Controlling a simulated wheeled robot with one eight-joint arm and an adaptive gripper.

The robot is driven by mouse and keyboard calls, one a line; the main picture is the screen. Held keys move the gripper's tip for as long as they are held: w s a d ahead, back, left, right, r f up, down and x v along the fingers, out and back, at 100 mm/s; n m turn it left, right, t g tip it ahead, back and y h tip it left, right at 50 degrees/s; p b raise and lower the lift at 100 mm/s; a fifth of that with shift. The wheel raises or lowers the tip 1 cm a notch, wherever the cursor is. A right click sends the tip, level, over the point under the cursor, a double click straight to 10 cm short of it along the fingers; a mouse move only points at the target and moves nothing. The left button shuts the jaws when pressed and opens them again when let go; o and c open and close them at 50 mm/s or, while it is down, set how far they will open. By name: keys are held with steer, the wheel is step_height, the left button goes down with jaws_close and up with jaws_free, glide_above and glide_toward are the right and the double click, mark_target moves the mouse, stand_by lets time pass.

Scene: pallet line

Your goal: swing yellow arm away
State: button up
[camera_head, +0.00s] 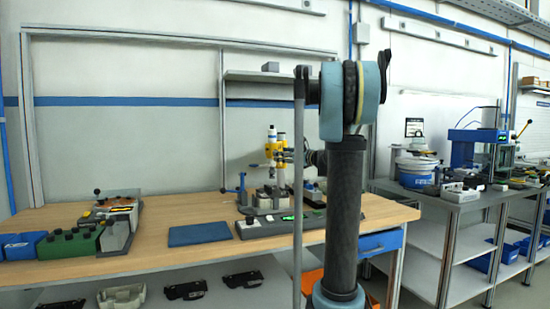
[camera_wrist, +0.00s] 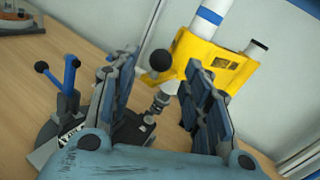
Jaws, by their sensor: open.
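The yellow arm (camera_wrist: 212,62) is a yellow block with a white and blue cylinder on top and a black ball knob (camera_wrist: 159,61) at its front. In the wrist view it stands just beyond my open gripper (camera_wrist: 165,85), whose fingers spread either side of the knob in the picture. I cannot tell whether a finger touches it. In the head view the yellow arm (camera_head: 271,151) sits high on a small station on the wooden table. My arm hides part of the area to its right, and my gripper is hardly visible there.
A lever clamp with blue handles (camera_wrist: 70,75) stands left of my gripper. On the wooden table (camera_head: 150,225) are a blue mat (camera_head: 200,234), a grey control panel (camera_head: 265,226), green box (camera_head: 70,244) and blue bins (camera_head: 20,246). The tabletop between the green box and mat is clear.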

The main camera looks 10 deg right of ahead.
steer(key=shift+x, duration=2.6)
jaws_close()
